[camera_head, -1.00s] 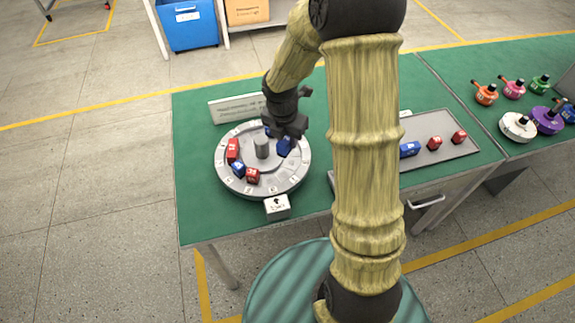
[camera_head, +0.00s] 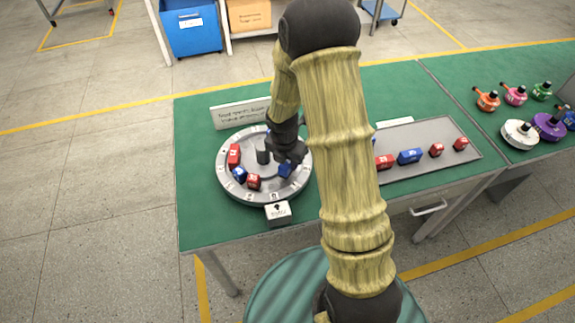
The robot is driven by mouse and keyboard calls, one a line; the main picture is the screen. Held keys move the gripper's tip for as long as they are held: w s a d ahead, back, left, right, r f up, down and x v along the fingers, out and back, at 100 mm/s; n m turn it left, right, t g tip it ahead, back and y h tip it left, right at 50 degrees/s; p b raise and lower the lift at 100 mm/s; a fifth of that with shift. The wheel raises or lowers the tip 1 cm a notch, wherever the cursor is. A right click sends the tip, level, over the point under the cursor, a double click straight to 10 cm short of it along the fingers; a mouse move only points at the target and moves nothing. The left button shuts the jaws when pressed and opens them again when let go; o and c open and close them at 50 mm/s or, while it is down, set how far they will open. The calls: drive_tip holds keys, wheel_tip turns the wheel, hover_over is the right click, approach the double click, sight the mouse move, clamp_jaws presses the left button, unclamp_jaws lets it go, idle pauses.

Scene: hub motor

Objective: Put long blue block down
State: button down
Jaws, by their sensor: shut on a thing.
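My gripper (camera_head: 290,156) is over the right part of the round grey hub disc (camera_head: 233,196), pointing down. It is shut on the long blue block (camera_head: 286,170), which shows just below the fingers at the disc's right side. The gripper hides part of this block, and I cannot tell whether it touches the disc. On the disc's left side stand a red block (camera_head: 234,155), a smaller blue block (camera_head: 240,175) and another red block (camera_head: 254,182). A grey post (camera_head: 263,156) stands at the disc's middle, partly hidden by my gripper.
A grey tray (camera_head: 440,128) to the right holds red blocks (camera_head: 384,162) and a blue block (camera_head: 410,156). A small white marker box (camera_head: 278,213) sits at the disc's front, and a sign (camera_head: 240,115) stands behind it. Coloured hub parts (camera_head: 519,132) stand far right.

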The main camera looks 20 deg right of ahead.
drive_tip(key=shift+f, duration=1.1)
drive_tip(key=shift+f, duration=0.15)
drive_tip(key=c, duration=1.1)
unclamp_jaws()
drive_tip(key=r, duration=0.4)
drive_tip(key=s+r, duration=0.1)
drive_tip(key=r, duration=0.3)
drive_tip(key=a+r, duration=0.1)
drive_tip(key=r, duration=0.3)
drive_tip(key=shift+s+a+r+p, duration=0.1)
drive_tip(key=shift+s+p, duration=0.1)
drive_tip(key=shift+p, duration=0.2)
